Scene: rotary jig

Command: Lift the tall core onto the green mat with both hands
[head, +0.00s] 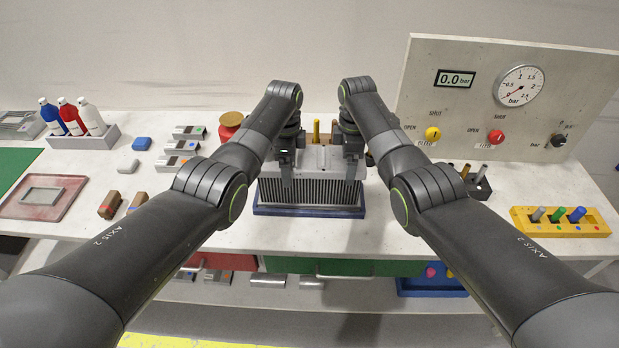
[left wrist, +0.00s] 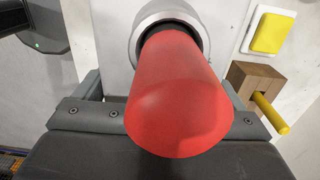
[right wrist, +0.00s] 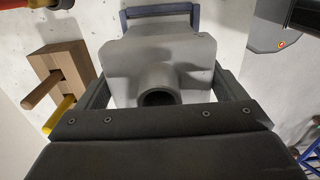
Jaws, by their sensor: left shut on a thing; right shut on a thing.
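The tall core (head: 312,192) is a grey block with upright fins and a pale top. It stands upright in or just over a blue tray (head: 308,211) at the middle of the table. My left gripper (head: 287,177) and right gripper (head: 350,172) are shut on its left and right sides near the top. In the left wrist view a red cylinder (left wrist: 180,95) on a metal collar fills the space between the fingers. The right wrist view shows the core's grey end (right wrist: 160,60) with a round port. The green mat (head: 16,163) lies at the far left, cut by the picture edge.
A red tray (head: 75,197), brown blocks (head: 110,205), a bottle rack (head: 85,139) and small grey devices (head: 182,147) lie left of the core. A gauge panel (head: 430,80) stands behind at right. A yellow holder (head: 590,226) is at the right edge.

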